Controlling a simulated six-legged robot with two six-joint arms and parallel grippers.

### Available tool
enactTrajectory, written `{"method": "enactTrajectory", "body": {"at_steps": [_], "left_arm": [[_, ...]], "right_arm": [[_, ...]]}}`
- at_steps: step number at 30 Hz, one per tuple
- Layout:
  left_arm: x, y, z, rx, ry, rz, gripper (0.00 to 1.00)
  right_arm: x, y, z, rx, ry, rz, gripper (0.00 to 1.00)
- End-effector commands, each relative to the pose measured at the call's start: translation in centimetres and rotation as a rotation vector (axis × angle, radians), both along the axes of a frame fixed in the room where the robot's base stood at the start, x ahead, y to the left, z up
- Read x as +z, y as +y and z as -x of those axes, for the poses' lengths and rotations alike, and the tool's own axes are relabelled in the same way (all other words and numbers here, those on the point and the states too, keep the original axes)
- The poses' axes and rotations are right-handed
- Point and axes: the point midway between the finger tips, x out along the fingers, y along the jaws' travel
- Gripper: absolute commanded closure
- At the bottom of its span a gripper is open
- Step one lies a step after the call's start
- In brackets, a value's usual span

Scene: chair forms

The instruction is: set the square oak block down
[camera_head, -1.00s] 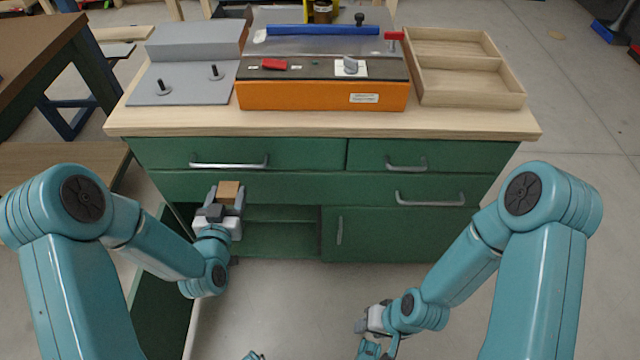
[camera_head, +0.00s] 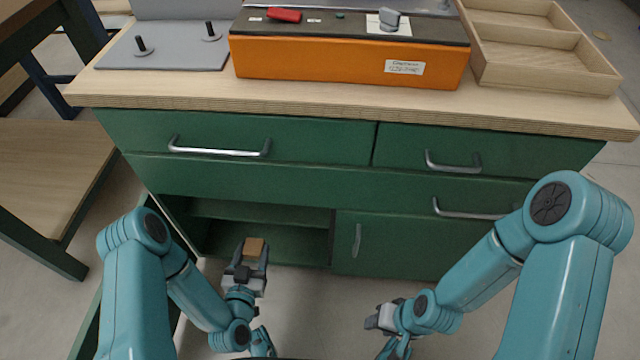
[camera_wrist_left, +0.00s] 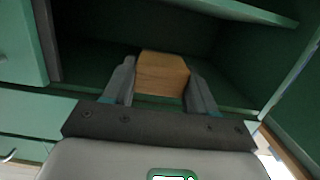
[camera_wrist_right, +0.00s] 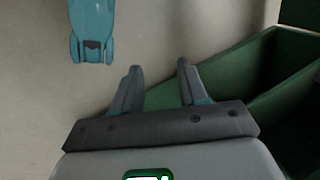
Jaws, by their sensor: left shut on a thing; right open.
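The square oak block (camera_head: 254,247) is a small brown wooden block. It sits between the fingers of my left gripper (camera_head: 251,256), which is shut on it. In the head view both are in front of the open lower compartment (camera_head: 262,221) of the green cabinet. In the left wrist view the block (camera_wrist_left: 162,74) shows between the two fingers, with the compartment's dark inside and shelf beyond it. My right gripper (camera_head: 371,319) is low, in front of the cabinet door. In the right wrist view its fingers (camera_wrist_right: 157,85) are apart with nothing between them.
The cabinet's wooden top (camera_head: 350,100) carries an orange machine (camera_head: 340,68), a grey plate with pegs (camera_head: 165,53) and a wooden tray (camera_head: 545,62). Closed drawers (camera_head: 240,135) and a closed door (camera_head: 400,245) flank the opening. A table (camera_head: 45,165) stands at the left.

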Motion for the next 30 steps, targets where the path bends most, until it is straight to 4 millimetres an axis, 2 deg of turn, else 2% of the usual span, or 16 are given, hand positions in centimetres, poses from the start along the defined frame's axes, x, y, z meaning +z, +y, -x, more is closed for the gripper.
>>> {"method": "enactTrajectory", "body": {"at_steps": [2,5,18,24,26,27,30], "left_arm": [[-0.1,0.1,0.0,0.001,0.0,-0.001,0.78],[-0.1,0.0,-1.4,-0.003,-0.004,-0.005,0.78],[-0.2,-0.4,-14.1,0.0,-0.007,-0.001,0.78],[-0.2,-0.6,-18.8,0.001,-0.004,-0.001,0.78],[-0.1,-0.6,-19.8,0.001,-0.003,0.0,0.78],[-1.3,-0.6,-19.5,0.001,0.004,0.001,0.78],[-2.0,-0.6,-19.5,0.001,0.002,0.0,0.78]], "right_arm": [[-0.1,0.0,0.0,0.0,0.0,0.0,0.57],[-0.4,0.0,0.0,-0.001,-0.001,0.0,0.57],[-3.6,-0.6,-0.8,-0.024,-0.017,0.006,0.57],[-5.0,-0.8,-2.0,-0.029,-0.056,0.013,0.57],[-5.3,-0.9,-2.2,-0.03,-0.064,0.014,0.57],[-5.8,-0.9,-2.4,-0.03,-0.071,0.015,0.57],[-6.0,-1.0,-2.8,-0.032,-0.084,0.018,0.57]]}}
